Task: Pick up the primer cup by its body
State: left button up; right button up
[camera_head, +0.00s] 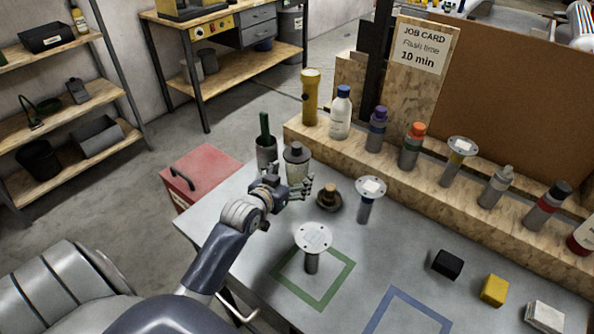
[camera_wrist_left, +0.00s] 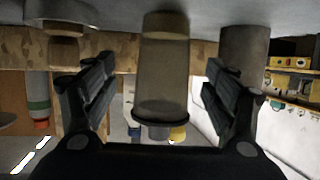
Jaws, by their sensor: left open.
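The primer cup appears to be the clear, yellowish cup with a dark grey lid (camera_head: 297,155), upright at the table's far left. My left gripper (camera_head: 300,188) is open at it, fingers low by its body. In the left wrist view, which looks upside down, the cup (camera_wrist_left: 163,65) stands between the two open fingers (camera_wrist_left: 160,85), with a visible gap on each side. Its lid end points down in that picture. Whether the fingers reach fully past the body is hard to tell. My right gripper is not in view.
A grey holder with a green-handled tool (camera_head: 266,150) stands close left of the cup. A brown knob in a dish (camera_head: 328,196) sits close right. Disc-topped stands (camera_head: 312,262) (camera_head: 366,210) are nearby. A wooden ledge (camera_head: 425,178) with several bottles runs behind. The green-outlined square (camera_head: 325,302) lies in front.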

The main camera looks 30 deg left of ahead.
aim_at(292, 173)
pick_arm(q)
jog(key=shift+w+a, duration=0.15)
jog(key=shift+w, duration=0.3)
jog(key=shift+p+x, duration=0.45)
jog(key=shift+x, duration=1.55)
jog(key=shift+s+r, duration=0.1)
jog(key=shift+c, duration=0.5)
jog(key=c, duration=1.1)
